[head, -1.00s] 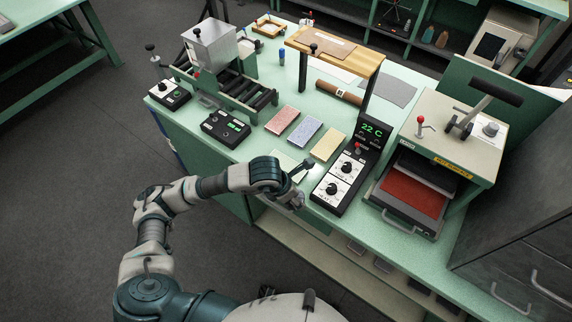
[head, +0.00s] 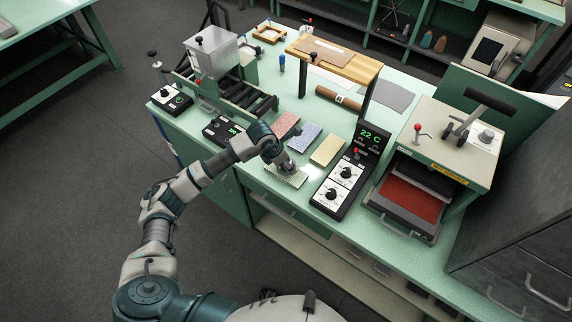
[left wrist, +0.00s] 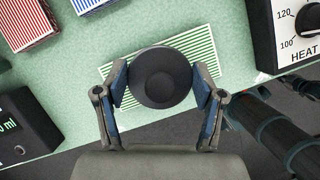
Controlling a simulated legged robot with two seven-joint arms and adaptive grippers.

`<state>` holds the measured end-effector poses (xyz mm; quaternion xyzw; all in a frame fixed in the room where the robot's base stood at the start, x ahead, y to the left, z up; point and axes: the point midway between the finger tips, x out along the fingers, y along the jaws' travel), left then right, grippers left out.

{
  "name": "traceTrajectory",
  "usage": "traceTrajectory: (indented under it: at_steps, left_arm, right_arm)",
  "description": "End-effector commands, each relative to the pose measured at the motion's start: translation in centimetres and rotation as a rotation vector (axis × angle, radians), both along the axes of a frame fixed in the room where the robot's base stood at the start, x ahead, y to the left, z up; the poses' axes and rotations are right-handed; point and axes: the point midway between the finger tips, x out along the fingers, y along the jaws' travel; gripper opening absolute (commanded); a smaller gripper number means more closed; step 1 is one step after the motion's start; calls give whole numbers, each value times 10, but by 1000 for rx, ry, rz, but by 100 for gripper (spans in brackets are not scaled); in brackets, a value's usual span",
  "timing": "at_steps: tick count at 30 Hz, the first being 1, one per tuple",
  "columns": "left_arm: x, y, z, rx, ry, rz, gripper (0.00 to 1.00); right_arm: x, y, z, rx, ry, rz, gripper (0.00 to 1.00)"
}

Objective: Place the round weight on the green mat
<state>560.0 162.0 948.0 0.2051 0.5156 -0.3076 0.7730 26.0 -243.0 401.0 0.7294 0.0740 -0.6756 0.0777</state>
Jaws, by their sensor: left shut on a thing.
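The round weight (left wrist: 160,76) is a dark disc with a raised centre, seen from above in the left wrist view. My left gripper (head: 286,168) is shut on it, a finger on each side. The green mat (left wrist: 196,44), striped green and white, lies under the weight in that view and shows around it. In the head view the green mat (head: 298,181) is partly covered by my gripper, and the weight is mostly hidden there. I cannot tell whether the weight touches the mat or hangs just above it. My right gripper is not in view.
Red (head: 286,125), blue (head: 305,136) and yellow (head: 327,150) mats lie just beyond. A heat control box (head: 340,187) stands close on the right, a black button box (head: 221,131) on the left. The bench's front edge is near.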

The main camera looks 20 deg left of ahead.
Motion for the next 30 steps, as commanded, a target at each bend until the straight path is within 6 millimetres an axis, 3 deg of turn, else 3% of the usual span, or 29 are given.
traceTrajectory:
  at_steps: [3, 9, 10, 12, 23, 26, 30]
  left_arm:
    - [0, 0, -15, -2, 2, 0, 6]
    - [0, 0, -18, -1, -2, 0, 6]
    - [0, 0, -19, 1, 1, 0, 74]
    - [0, 0, -19, 1, 1, 0, 91]
    - [0, 0, -18, 1, 1, 0, 94]
    - [-2, 2, -11, 0, -1, -1, 94]
    - [-9, 10, 13, 0, -4, 0, 94]
  right_arm:
    - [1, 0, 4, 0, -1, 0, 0]
    - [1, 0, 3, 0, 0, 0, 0]
    - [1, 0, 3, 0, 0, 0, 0]
    - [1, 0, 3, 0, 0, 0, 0]
    - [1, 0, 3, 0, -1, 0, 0]
    - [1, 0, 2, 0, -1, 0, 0]
    - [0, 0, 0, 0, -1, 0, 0]
